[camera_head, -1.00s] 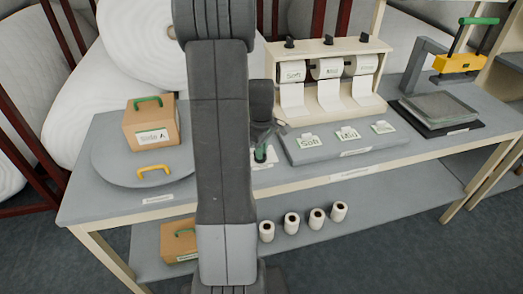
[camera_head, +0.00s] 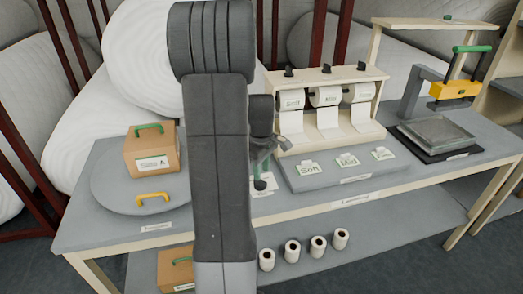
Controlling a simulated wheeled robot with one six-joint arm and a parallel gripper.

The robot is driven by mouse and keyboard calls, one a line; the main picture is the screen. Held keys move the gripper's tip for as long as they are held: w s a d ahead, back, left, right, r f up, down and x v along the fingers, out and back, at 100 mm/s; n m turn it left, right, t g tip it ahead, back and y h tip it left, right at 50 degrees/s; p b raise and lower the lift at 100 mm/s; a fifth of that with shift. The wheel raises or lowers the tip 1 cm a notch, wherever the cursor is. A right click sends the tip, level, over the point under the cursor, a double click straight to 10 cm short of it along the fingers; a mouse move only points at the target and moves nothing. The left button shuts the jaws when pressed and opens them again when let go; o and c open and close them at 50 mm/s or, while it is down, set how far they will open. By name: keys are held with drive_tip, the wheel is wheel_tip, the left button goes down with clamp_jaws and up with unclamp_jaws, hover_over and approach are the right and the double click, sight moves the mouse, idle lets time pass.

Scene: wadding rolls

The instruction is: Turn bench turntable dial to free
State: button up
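The grey round turntable (camera_head: 108,195) is on the left of the bench, with a yellow handle (camera_head: 153,198) at its front edge. A cardboard box (camera_head: 140,158) with a green handle and a side A label stands on it. A small green and black part (camera_head: 261,172), seemingly the dial, sits beside a white label (camera_head: 264,190) right of my arm. My arm hides part of this area, and the dial's setting is too small to read. My gripper (camera_head: 284,143) is just above and right of the green part. Its fingers are partly hidden, and contact is unclear.
A grey sample board (camera_head: 340,172) with several labelled cards lies right of the dial. A roll rack (camera_head: 330,140) stands behind it. A press with a yellow block (camera_head: 454,90) is at the right. Several small rolls (camera_head: 292,251) and another box (camera_head: 174,268) are on the lower shelf.

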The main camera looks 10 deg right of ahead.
sight(262, 181)
wheel_tip(262, 181, up, 10)
idle(0.3)
wheel_tip(262, 181, down, 14)
drive_tip(key=shift+f, duration=0.1)
idle(0.6)
